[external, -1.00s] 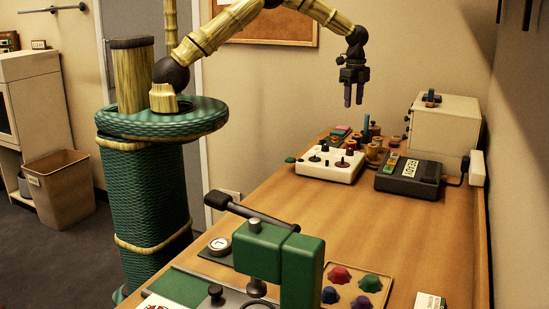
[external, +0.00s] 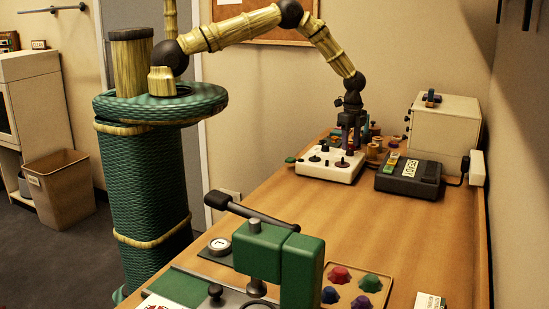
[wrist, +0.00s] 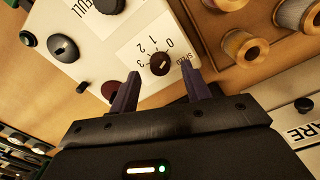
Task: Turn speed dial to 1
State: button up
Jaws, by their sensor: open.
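The speed dial (wrist: 159,64) is a small dark round knob on a white control box (wrist: 75,18), beside a label with the numbers 0 to 3 and the word SPEED. A pale pointer mark shows on it, but I cannot tell for certain which number it meets. My gripper (wrist: 160,71) is open, with its two purple fingertips on either side of the dial in the wrist view; contact is not clear. In the external view my gripper (external: 351,147) points down over the far right part of the control box (external: 318,171) and hides some of it.
Other knobs, including an oval one (wrist: 63,47), and a dark red button (wrist: 112,90) are on the same box. Wooden spools (wrist: 240,46) stand close by. A dark grey device (external: 408,183) and a cream box (external: 445,130) stand right. The table's middle is clear.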

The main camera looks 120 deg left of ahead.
jog(key=shift+f, duration=1.1)
jog(key=c, duration=1)
